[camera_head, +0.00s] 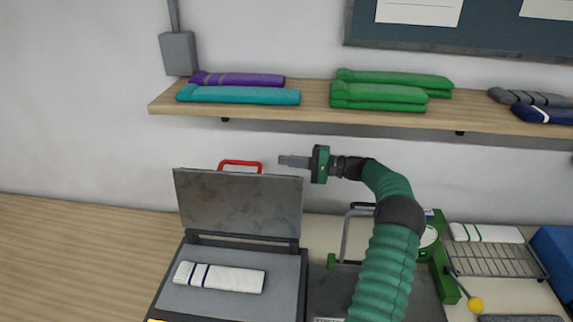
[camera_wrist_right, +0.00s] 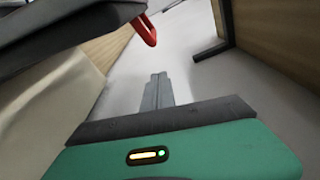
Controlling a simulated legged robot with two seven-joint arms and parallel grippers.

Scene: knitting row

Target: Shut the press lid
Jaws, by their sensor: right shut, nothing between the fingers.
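The press stands on the table with its grey lid (camera_head: 240,203) raised upright at the back. A red handle (camera_head: 240,162) shows along the lid's top edge; it also appears at the top of the right wrist view (camera_wrist_right: 147,30). A white sock with dark stripes (camera_head: 220,277) lies on the press's grey bed (camera_head: 284,268). My right gripper (camera_head: 283,161) is shut and empty. It points left in the head view, just right of the red handle and near the lid's top right corner, apart from the handle. My left gripper is not in view.
A wooden shelf (camera_head: 310,103) with folded socks crosses the wall above the gripper. Right of the press are a green-framed device (camera_head: 440,262), a wire rack (camera_head: 497,259) and a blue box (camera_head: 553,254). The table left of the press is clear.

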